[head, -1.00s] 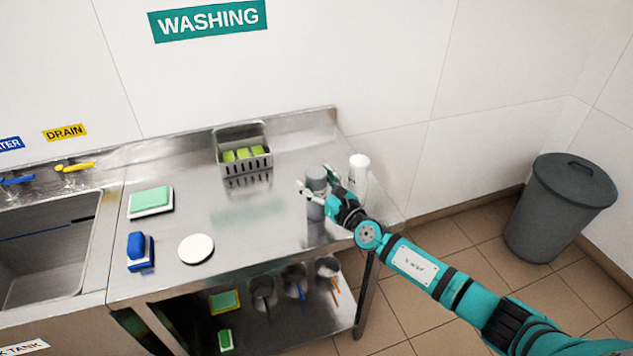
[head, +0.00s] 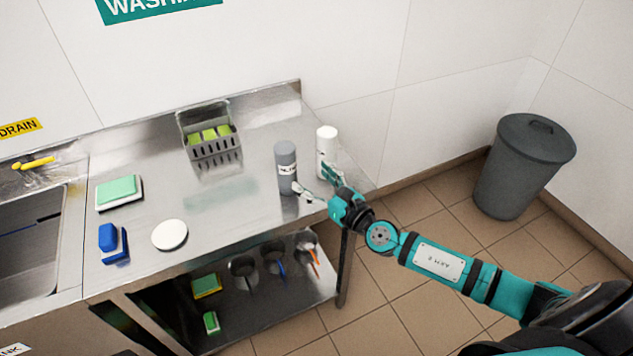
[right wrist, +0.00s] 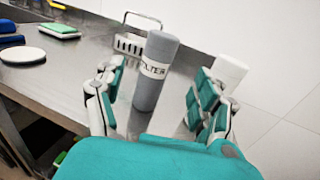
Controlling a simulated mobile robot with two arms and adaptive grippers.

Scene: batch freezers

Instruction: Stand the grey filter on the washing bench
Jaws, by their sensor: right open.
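The grey filter (head: 286,166) is a grey cylinder with a white label band. It stands upright on the steel washing bench (head: 240,220), near its right end. My right gripper (head: 318,182) is open at the bench's right edge, just right of the filter in the head view. In the right wrist view the filter (right wrist: 156,72) stands beyond and between the spread fingers (right wrist: 155,100), and neither finger appears closed on it. My left gripper is not in view.
A white cylinder (head: 327,147) stands close behind and right of the filter. A basket of green sponges (head: 212,145), a green sponge pad (head: 119,191), a blue brush (head: 112,241) and a white disc (head: 170,235) are on the bench. A grey bin (head: 522,165) stands on the floor at right.

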